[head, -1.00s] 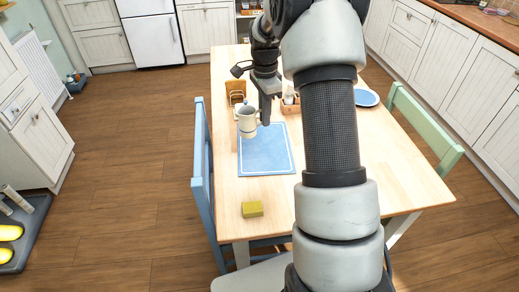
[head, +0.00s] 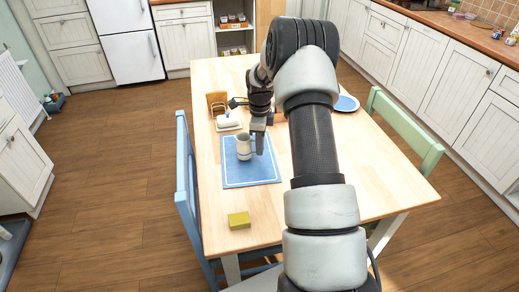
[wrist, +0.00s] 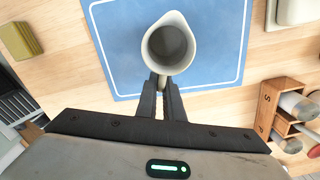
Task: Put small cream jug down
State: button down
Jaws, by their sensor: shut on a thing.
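The small cream jug (head: 244,147) is upright over the blue placemat (head: 250,174) on the wooden table. In the wrist view I look down into the jug (wrist: 168,50), which looks empty, with its spout pointing away from my gripper. My gripper (wrist: 165,84) is shut on the near side of the jug, where its handle would be; the fingers hide most of that part. In the head view my gripper (head: 259,143) is just right of the jug. I cannot tell whether the jug's base touches the placemat.
A yellow-green block (head: 239,220) lies near the table's front edge. Behind the placemat stand a white butter dish (head: 228,121) and a wooden rack (head: 216,103). Chairs flank the table.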

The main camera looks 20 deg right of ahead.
jog(key=shift+f, duration=0.55)
jog(key=shift+f, duration=0.2)
jog(key=c, duration=1.9)
grip_release()
